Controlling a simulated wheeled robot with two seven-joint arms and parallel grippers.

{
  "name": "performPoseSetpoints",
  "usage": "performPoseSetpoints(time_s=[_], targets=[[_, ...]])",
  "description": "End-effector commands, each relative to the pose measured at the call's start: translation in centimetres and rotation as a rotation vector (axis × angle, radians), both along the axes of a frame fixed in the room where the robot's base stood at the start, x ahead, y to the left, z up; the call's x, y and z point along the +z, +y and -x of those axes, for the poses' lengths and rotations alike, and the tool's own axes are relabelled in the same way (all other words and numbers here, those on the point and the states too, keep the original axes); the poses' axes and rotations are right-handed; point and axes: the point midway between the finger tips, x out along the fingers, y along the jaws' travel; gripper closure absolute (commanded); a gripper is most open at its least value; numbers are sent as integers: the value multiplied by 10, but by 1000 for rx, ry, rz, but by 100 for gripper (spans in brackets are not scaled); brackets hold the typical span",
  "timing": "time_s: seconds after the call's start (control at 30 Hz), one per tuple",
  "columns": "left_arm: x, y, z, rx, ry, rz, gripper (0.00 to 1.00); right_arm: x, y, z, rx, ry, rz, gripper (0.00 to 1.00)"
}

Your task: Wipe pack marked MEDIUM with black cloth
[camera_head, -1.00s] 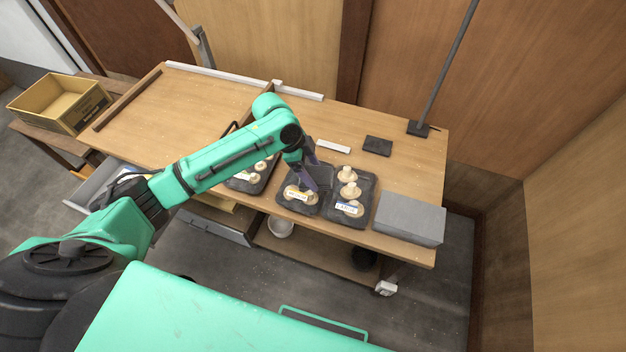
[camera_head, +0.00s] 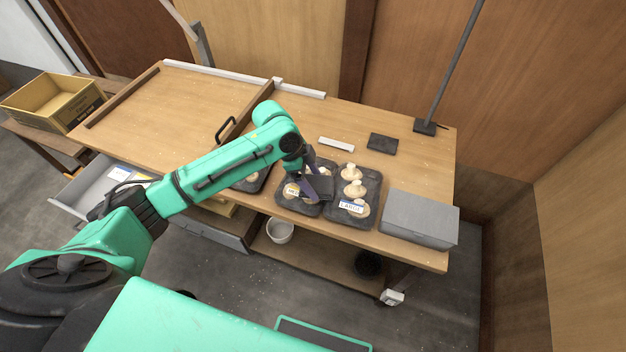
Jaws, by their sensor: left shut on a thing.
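The pack marked MEDIUM (camera_head: 283,203) is the middle dark tray of mushrooms near the table's front edge. Its yellowish label (camera_head: 292,190) is partly hidden, with only the first letters readable. My left gripper (camera_head: 309,186) is over this pack, shut on the black cloth (camera_head: 319,187). The cloth looks like a dark square over the right side of the pack and covers some of its mushrooms. I cannot tell whether it touches the pack. My right gripper is not in view.
The pack marked LARGE (camera_head: 371,186) stands close at the right, with a grey box (camera_head: 420,217) beyond it. Another pack (camera_head: 252,184) is partly behind my left arm. A dark flat pad (camera_head: 382,143) and a white strip (camera_head: 337,144) lie behind. The table's left part is clear.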

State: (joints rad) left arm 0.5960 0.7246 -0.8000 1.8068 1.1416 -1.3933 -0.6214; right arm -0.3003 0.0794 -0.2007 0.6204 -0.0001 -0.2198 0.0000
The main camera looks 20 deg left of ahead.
Motion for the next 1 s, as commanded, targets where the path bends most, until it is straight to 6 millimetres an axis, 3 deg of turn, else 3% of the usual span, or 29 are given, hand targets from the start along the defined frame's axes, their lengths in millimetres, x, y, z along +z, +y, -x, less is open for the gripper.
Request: performPoseSetpoints(time_s=[1.0], targets=[[-16,0,0,-1,0,1,64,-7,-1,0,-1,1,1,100]])
